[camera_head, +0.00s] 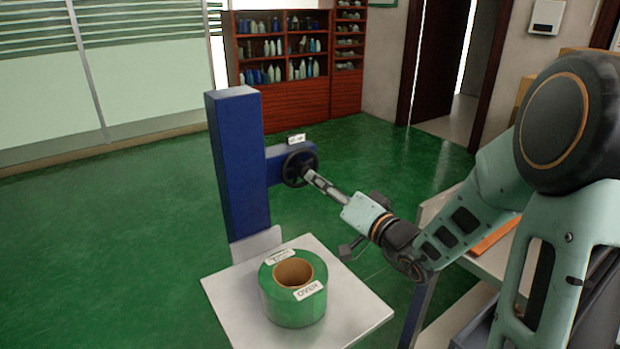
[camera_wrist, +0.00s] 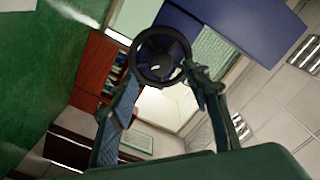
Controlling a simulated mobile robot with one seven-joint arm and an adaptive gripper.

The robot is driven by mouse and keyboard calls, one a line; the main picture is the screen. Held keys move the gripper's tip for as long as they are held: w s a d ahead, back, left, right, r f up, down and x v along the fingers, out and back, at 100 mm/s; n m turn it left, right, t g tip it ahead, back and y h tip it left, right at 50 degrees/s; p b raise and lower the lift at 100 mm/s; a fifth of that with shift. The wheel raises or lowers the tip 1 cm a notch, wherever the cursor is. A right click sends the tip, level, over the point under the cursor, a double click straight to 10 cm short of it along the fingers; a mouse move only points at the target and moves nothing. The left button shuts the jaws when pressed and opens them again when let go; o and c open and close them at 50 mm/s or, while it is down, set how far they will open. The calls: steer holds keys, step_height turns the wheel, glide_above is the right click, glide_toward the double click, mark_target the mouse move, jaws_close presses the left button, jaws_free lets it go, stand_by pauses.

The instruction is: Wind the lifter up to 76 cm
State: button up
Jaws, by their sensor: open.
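The lifter has a blue upright column (camera_head: 238,165) with a white platform (camera_head: 360,310) low in front of it. A black handwheel (camera_head: 300,168) sits on a blue side arm (camera_head: 275,160) to the right of the column. My gripper (camera_head: 312,176) reaches in from the right, with its tips at the handwheel. In the wrist view the handwheel (camera_wrist: 161,56) appears upper middle, and my gripper (camera_wrist: 160,85) has its fingers apart on both sides of its lower part. Whether a finger touches the rim I cannot tell. No height reading is legible.
A green roll (camera_head: 292,295) with a brown core and white labels stands on the platform. A bench (camera_head: 470,295) is at the right, under my arm. Red-brown shelves (camera_head: 290,95) with bottles stand at the back. The green floor left of the column is clear.

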mark_target(303, 170)
steer(key=x, duration=0.5)
steer(key=shift+w+a, duration=0.1)
steer(key=shift+a, duration=0.05)
steer(key=c, duration=1.2)
steer(key=shift+o, duration=0.2)
steer(key=shift+m+b, duration=0.3)
steer(key=shift+b, duration=0.15)
